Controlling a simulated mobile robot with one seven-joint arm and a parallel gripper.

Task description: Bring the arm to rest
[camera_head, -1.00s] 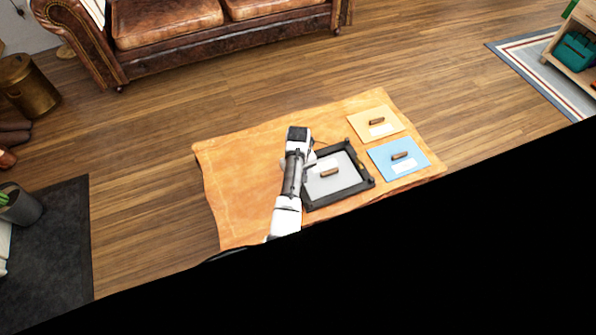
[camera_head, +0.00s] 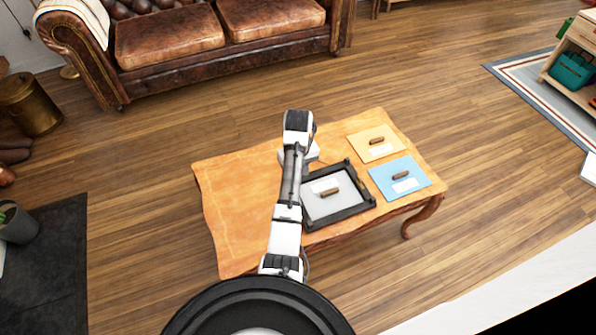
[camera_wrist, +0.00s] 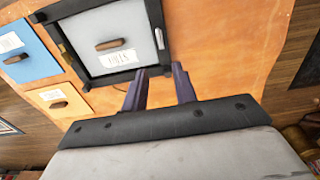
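My arm reaches out over the wooden table (camera_head: 240,190). In the wrist view, the two dark fingers of my gripper (camera_wrist: 159,80) stand apart with nothing between them, above bare tabletop beside the black frame. In the head view my arm's end mostly hides the fingers. The black frame (camera_head: 340,218) lies on the table, right of my arm. A grey panel (camera_head: 320,205) with a brown handle and a white label lies within the frame; it also shows in the wrist view (camera_wrist: 95,25).
A yellow panel (camera_head: 365,138) and a blue panel (camera_head: 385,180), each with a brown handle and label, lie at the table's right end. A brown leather sofa (camera_head: 170,42) stands behind. Open wooden floor (camera_head: 150,160) surrounds the table. A shelf (camera_head: 585,40) stands far right.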

